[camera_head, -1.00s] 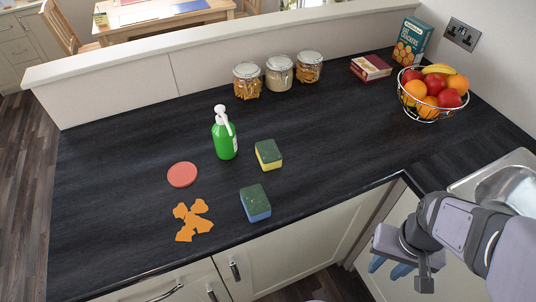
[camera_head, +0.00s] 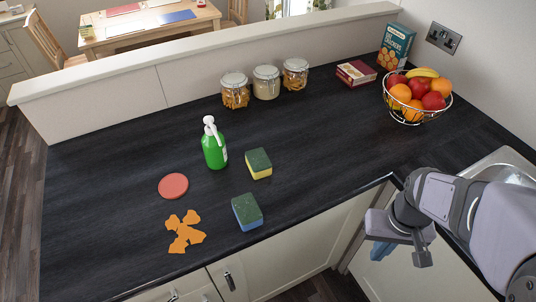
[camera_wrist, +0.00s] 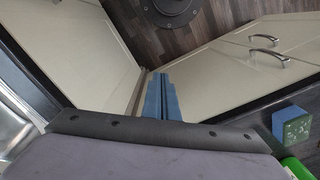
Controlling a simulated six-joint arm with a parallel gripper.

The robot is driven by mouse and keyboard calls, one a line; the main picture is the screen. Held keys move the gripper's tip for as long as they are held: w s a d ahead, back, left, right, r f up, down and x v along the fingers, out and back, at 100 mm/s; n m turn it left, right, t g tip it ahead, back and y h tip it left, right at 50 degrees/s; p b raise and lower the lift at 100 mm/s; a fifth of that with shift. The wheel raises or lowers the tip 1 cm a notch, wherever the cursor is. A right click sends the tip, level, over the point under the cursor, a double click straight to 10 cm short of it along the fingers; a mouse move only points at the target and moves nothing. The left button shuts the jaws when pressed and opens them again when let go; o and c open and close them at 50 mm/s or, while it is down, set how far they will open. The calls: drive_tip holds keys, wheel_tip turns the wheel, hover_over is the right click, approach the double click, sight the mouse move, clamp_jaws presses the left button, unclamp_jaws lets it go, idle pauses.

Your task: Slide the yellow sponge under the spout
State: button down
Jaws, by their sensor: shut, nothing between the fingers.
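The yellow sponge (camera_head: 258,164), with a dark green scouring top, lies on the dark worktop just right of a green pump bottle (camera_head: 214,146) with a white pump head and spout (camera_head: 210,124). A blue sponge (camera_head: 247,212) with the same green top lies nearer the front edge; it also shows at the right of the wrist view (camera_wrist: 291,127). My gripper (camera_head: 381,250) hangs beyond the worktop's front edge, right of both sponges and apart from them. Its blue fingers (camera_wrist: 161,97) are together and empty in the wrist view.
A red disc (camera_head: 173,187) and orange scraps (camera_head: 184,232) lie left of the sponges. Jars (camera_head: 266,83), a red box (camera_head: 356,73) and a wire fruit bowl (camera_head: 416,98) stand at the back. A sink (camera_head: 505,166) is at right. The worktop between sponges and bowl is clear.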

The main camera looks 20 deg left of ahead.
drive_tip(key=w+a+r+n+p, duration=0.4)
drive_tip(key=w+a+n, duration=0.25)
drive_tip(key=w, duration=0.45)
drive_tip(key=w+a+r+n+p, duration=0.35)
drive_tip(key=w+a+n, duration=0.3)
drive_tip(key=w, duration=0.45)
drive_tip(key=w+a+n+p, duration=0.1)
drive_tip(key=a+n+p, duration=0.2)
drive_tip(key=a+n, duration=0.4)
drive_tip(key=w+a+n+p, duration=0.2)
drive_tip(key=a+n, duration=0.4)
drive_tip(key=a, duration=0.5)
drive_tip(key=shift+w+n+p, duration=0.3)
drive_tip(key=shift+n+p, duration=0.1)
drive_tip(key=shift+p, duration=0.4)
drive_tip(key=shift+f, duration=0.2)
